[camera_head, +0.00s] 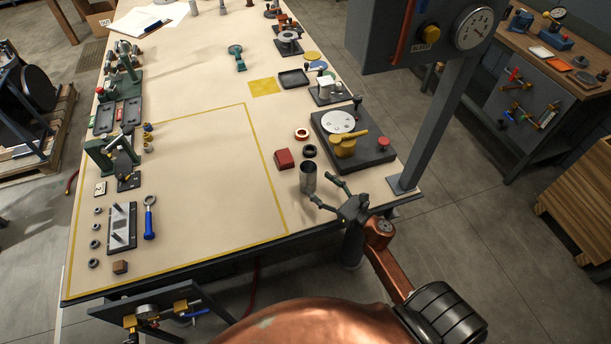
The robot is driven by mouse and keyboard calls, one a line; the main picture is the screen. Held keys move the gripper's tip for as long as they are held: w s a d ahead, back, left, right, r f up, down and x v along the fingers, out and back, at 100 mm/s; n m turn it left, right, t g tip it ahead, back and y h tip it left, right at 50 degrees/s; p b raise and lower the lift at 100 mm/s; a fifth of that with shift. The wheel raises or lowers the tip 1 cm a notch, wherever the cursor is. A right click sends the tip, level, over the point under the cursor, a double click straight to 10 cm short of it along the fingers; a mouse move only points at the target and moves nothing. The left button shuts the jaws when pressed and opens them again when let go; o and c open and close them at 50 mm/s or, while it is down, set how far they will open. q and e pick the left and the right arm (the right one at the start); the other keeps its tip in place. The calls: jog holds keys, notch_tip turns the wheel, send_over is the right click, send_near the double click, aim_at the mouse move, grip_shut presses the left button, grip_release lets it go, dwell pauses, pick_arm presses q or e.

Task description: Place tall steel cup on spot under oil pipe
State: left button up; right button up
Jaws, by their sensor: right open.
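The tall steel cup (308,176) stands upright on the table near its front right edge. My right gripper (322,189) is open beside the cup, its two dark fingers spread toward the cup's lower right side. I cannot tell whether a finger touches the cup. A black-based device (378,157) with a pale disc and a yellow arm (357,134) stands behind and to the right of the cup. I cannot make out for sure which part is the oil pipe, or the spot under it. My left gripper is not in view.
A red block (284,158) and dark ring (309,151) lie close behind the cup. A grey post (442,120) rises at the table's right edge. A yellow-outlined area (200,190) of the table is mostly clear. Green fixtures (108,154) stand at the left.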

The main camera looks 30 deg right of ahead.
aim_at(314, 182)
jog(key=shift+x, duration=0.9)
jog(key=x, duration=0.3)
jog(key=shift+w+a+r+p, duration=0.1)
jog(key=shift+w+a+p, duration=0.1)
jog(key=shift+a+p, duration=0.15)
jog(key=shift+w+a, duration=0.1)
jog(key=shift+w, duration=0.25)
jog(key=c, duration=0.7)
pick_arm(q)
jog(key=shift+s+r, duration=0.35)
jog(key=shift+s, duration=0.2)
pick_arm(e)
jog(key=c, duration=0.8)
jog(key=shift+o, duration=0.2)
